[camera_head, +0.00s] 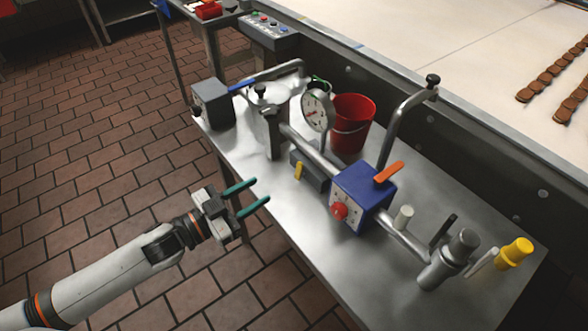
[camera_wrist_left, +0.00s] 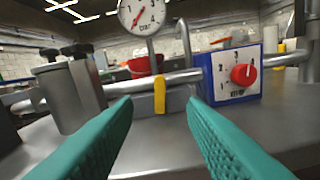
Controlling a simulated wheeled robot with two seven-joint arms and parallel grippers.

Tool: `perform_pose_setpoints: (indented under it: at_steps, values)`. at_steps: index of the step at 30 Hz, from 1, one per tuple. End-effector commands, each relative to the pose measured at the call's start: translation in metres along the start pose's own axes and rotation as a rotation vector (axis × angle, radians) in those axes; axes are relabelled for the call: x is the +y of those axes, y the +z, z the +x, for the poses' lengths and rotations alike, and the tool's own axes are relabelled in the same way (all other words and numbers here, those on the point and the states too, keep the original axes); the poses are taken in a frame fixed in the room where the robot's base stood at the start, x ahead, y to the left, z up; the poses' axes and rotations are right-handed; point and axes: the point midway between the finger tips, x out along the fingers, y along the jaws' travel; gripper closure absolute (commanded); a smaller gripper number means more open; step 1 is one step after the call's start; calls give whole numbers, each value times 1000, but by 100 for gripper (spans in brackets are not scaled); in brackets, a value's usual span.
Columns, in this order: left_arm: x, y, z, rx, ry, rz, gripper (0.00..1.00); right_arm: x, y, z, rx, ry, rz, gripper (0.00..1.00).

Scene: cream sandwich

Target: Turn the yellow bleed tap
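A small yellow tap lever (camera_head: 299,170) hangs down at the front of the steel pipe, below the round gauge (camera_head: 314,109) and left of the blue box (camera_head: 354,200). In the left wrist view the yellow lever (camera_wrist_left: 159,95) stands upright, ahead of and between the fingertips in the picture. My left gripper (camera_head: 262,191) is open, its two teal fingers pointing at the lever from beyond the table's front edge. Nothing is between the fingers, and they look apart from the lever. My right gripper is in neither view.
The blue box carries a red knob (camera_head: 340,211) and an orange lever (camera_head: 389,172). A red bucket (camera_head: 352,124) stands behind the pipe. A steel pot-like vessel (camera_head: 268,120) is at left. A yellow-capped part (camera_head: 514,253) is at right. The table front (camera_head: 300,235) is clear.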

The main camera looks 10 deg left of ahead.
Motion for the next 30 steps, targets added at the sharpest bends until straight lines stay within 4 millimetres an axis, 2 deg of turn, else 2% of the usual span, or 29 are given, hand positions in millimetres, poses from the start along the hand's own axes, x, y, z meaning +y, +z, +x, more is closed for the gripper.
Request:
perform_pose_setpoints:
  at_steps: [15,21,30]
  values:
    - [0,1,93,-2,1,1,62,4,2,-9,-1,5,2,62]
    - [0,0,108,1,1,1,62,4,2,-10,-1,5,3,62]
    - [0,0,110,1,0,0,62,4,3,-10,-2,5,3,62]
